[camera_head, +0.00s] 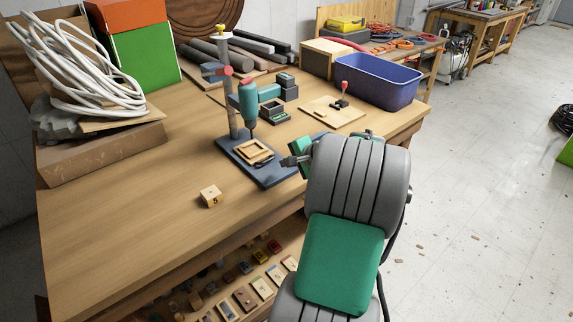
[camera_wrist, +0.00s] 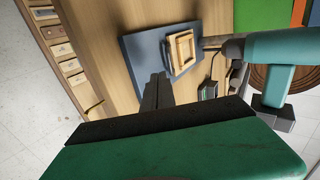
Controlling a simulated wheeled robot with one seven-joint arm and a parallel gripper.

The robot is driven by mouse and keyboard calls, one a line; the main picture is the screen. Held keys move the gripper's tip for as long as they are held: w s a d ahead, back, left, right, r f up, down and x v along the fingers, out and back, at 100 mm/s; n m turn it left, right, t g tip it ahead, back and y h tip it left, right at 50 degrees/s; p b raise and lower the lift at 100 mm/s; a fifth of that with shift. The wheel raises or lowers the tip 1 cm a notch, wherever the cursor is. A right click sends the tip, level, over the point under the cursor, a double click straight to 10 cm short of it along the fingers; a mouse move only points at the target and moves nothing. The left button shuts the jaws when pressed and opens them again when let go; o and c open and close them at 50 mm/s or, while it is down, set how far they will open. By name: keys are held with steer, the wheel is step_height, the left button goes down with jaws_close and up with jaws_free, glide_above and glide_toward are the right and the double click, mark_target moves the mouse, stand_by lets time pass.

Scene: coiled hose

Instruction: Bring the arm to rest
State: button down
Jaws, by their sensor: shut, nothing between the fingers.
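My arm reaches from the bottom right of the head view over the front edge of the workbench (camera_head: 120,220). My gripper (camera_head: 285,162) is at the right edge of the dark drill stand base (camera_head: 285,176). In the wrist view my gripper (camera_wrist: 160,78) has its two dark fingers together with nothing between them. Beyond the fingertips are the blue-grey base (camera_wrist: 140,50) and a small wooden frame (camera_wrist: 181,50) lying on it. The wooden frame (camera_head: 256,150) also shows in the head view. I cannot tell whether the fingertips touch the base.
A teal drill (camera_head: 248,103) hangs on the stand's post. A wooden block (camera_head: 211,196) sits on the bench's left part. A blue bin (camera_head: 375,85) stands at the back right. A coiled white hose (camera_head: 85,75) lies at the left. Open floor (camera_head: 470,210) is at the right.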

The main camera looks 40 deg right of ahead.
steer(key=v, duration=0.7)
steer(key=s+a+f+n+g, duration=0.1)
steer(key=s+f+n+g, duration=0.45)
steer(key=s+f, duration=0.55)
steer(key=s+a+f+n+g, duration=0.2)
steer(key=s+a+g, duration=0.1)
steer(key=s+a, duration=0.4)
steer(key=w+a+r+n, duration=0.2)
steer(key=a+r+n, duration=0.1)
steer(key=a, duration=0.6)
steer(key=w+a+r+n+t, duration=0.1)
steer(key=w+a+r+n, duration=0.2)
steer(key=a, duration=0.5)
steer(key=w+a+r+n, duration=0.3)
steer(key=a+n, duration=0.1)
steer(key=a, duration=0.5)
steer(key=shift+w+a+n+t, duration=0.25)
steer(key=shift+a+n+t, duration=0.05)
steer(key=shift+n+t, duration=0.05)
steer(key=shift+r, duration=0.1)
